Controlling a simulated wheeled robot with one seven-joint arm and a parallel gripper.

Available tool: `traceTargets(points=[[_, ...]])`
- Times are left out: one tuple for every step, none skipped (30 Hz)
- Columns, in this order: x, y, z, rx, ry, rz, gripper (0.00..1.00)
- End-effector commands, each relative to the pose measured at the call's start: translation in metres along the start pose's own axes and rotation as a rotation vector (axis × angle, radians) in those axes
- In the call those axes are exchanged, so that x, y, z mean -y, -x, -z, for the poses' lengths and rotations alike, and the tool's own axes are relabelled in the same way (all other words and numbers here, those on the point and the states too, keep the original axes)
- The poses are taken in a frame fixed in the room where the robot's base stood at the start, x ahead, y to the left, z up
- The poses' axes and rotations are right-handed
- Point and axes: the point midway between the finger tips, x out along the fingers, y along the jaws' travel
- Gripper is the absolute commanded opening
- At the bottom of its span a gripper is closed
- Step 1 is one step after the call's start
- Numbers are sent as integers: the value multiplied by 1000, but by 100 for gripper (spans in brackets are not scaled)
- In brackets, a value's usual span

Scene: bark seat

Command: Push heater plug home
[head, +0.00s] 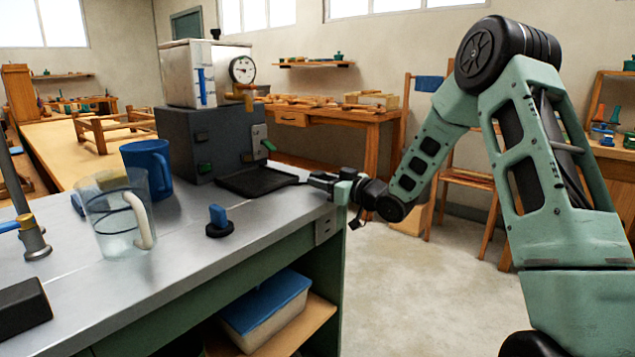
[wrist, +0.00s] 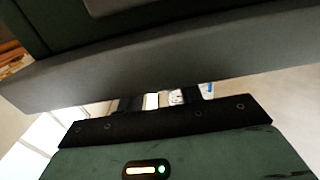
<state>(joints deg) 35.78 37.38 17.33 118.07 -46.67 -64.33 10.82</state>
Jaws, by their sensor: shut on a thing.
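My gripper (head: 317,180) is at the right end of the metal-topped bench, beside the outer edge of a flat black plate (head: 256,181). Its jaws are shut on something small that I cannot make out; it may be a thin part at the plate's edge. The plate lies in front of a dark grey box (head: 207,138), which carries a metal tank with a round gauge (head: 243,69). A pale fitting (head: 259,140) with a green part (head: 268,147) is on the box's right side. I cannot pick out the heater plug with certainty. In the wrist view a broad grey bar (wrist: 160,72) hides most of the jaws.
A clear jug (head: 113,222), a blue mug (head: 150,165) and a blue-topped black piece (head: 219,220) stand on the bench (head: 185,255). A plate with holes (head: 326,227) is on its end. A lidded tub (head: 266,308) is below.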

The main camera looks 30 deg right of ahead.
Motion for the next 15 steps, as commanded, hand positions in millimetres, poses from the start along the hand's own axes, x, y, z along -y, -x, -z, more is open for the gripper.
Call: traceTargets(points=[[0, 0, 5, 0, 1, 0, 13], [0, 0, 6, 0, 1, 0, 13], [0, 0, 8, 0, 1, 0, 13], [0, 0, 10, 0, 1, 0, 13], [0, 0, 11, 0, 1, 0, 13], [0, 0, 13, 0, 1, 0, 13], [0, 0, 14, 0, 1, 0, 13], [0, 0, 16, 0, 1, 0, 13], [0, 0, 18, 0, 1, 0, 13], [0, 0, 19, 0, 1, 0, 13], [0, 0, 21, 0, 1, 0, 13], [0, 0, 23, 0, 1, 0, 13], [0, 0, 24, 0, 1, 0, 13], [0, 0, 25, 0, 1, 0, 13], [0, 0, 27, 0, 1, 0, 13]])
